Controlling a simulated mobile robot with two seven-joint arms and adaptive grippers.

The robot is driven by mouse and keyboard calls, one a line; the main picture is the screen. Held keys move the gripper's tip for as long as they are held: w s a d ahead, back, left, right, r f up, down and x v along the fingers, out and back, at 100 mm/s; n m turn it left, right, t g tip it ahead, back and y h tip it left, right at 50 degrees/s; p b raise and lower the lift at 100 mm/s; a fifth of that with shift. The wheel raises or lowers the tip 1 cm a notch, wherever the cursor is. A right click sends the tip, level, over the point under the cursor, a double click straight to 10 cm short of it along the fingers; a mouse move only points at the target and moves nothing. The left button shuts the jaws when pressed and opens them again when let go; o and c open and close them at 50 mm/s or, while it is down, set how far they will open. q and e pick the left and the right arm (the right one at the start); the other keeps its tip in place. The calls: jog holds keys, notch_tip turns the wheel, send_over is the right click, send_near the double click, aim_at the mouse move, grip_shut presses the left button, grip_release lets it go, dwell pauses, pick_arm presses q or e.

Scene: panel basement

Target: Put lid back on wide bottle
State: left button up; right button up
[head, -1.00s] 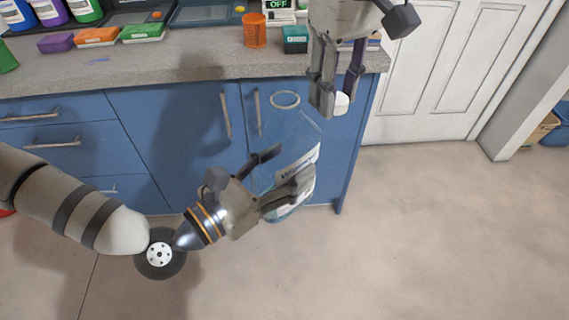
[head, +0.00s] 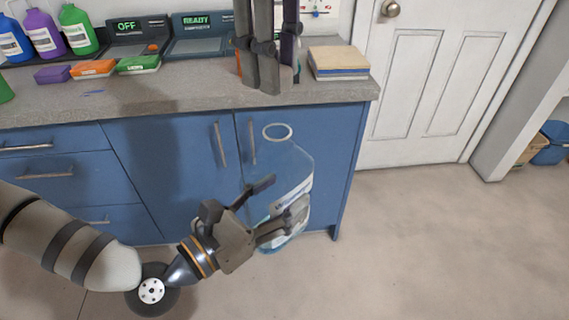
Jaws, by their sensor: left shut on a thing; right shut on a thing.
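The wide bottle (head: 285,162) is clear and bluish, with an open round mouth at its top. It is held roughly upright in front of the blue cabinet. My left gripper (head: 282,197) reaches in from the left and is shut on the bottle's lower body, one finger in front of it. My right gripper (head: 266,86) points down from the top edge, above and slightly left of the bottle mouth in the picture, apart from it. It is shut on the white lid, which its fingers now hide.
The grey counter (head: 180,97) over blue cabinets holds several small coloured boxes, detergent bottles (head: 78,28), dark display devices and a stack of boxes or books (head: 338,62) at its right end. A white door (head: 430,80) stands behind.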

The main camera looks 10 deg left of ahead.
jog(key=shift+f, duration=1.5)
jog(key=shift+f, duration=0.1)
jog(key=shift+f, duration=0.8)
jog(key=shift+f, duration=0.55)
jog(key=m, duration=0.9)
jog(key=shift+m, duration=0.4)
jog(key=o, duration=0.7)
